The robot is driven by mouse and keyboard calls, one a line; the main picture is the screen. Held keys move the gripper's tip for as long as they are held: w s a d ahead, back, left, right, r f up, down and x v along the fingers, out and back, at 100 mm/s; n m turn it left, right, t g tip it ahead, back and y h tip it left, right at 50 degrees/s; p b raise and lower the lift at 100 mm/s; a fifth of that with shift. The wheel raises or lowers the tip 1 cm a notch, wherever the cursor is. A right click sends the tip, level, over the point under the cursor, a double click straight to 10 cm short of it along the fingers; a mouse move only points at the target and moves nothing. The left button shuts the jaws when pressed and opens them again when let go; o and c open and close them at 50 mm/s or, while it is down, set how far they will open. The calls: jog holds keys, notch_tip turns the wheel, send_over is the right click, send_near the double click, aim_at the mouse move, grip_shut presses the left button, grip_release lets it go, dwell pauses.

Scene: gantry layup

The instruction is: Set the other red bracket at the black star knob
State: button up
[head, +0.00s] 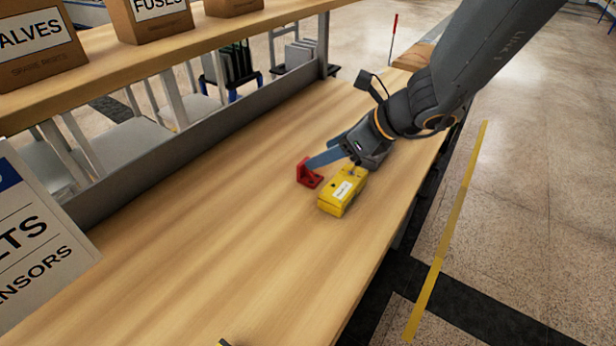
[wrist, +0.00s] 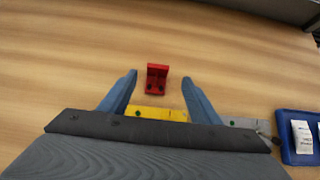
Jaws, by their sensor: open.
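A red bracket (head: 309,173) stands on the wooden bench, just left of a yellow box with a white label (head: 343,191). In the wrist view the red bracket (wrist: 157,77) lies ahead of and between the fingertips, apart from both. My gripper (head: 318,160) is open around empty space, low over the bench beside the bracket; its blue fingers also show in the wrist view (wrist: 159,78). The yellow box (wrist: 160,114) lies between the fingers, nearer the palm and partly hidden. No black star knob and no second red bracket can be made out.
The wooden bench (head: 220,220) is largely clear to the left and front. A raised shelf (head: 170,55) with cardboard boxes runs along the back. In the wrist view a blue tray (wrist: 288,150) with white packets and a grey strip (wrist: 245,123) lie at right.

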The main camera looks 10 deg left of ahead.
aim_at(309, 177)
jog(key=x, duration=0.6)
jog(key=shift+s+a+f, duration=0.1)
jog(key=shift+a+f, duration=0.1)
jog(key=shift+f, duration=0.2)
jog(key=c, duration=1.4)
